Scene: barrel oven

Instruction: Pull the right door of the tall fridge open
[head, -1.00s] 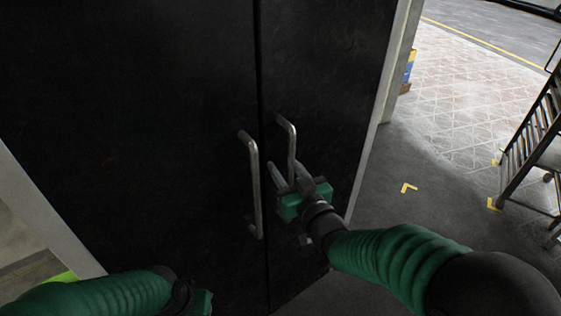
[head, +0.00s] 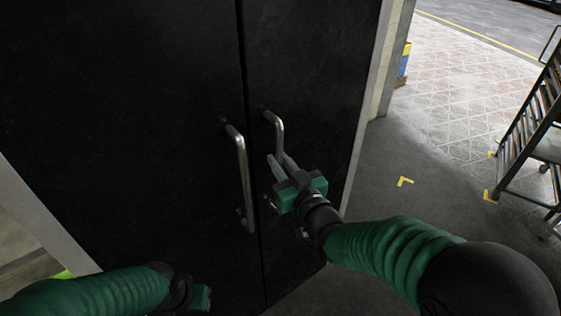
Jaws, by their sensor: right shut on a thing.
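The tall fridge has two black doors that meet at a vertical seam. The right door (head: 318,60) carries a silver bar handle (head: 278,128) near the seam. The left door (head: 120,130) has a matching handle (head: 243,175) just left of it. The right door looks flush or nearly flush with the left; I cannot tell if there is a small gap. My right gripper (head: 281,165) is shut on the right door's handle at its lower part, which the fingers partly hide. My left gripper (head: 201,298) is low at the bottom edge, away from the handles; its fingers are not clear.
A metal rack (head: 530,125) stands at the far right. Yellow corner marks (head: 404,181) lie on the grey floor, which is clear between the fridge and the rack. A pale frame post (head: 372,110) borders the right door.

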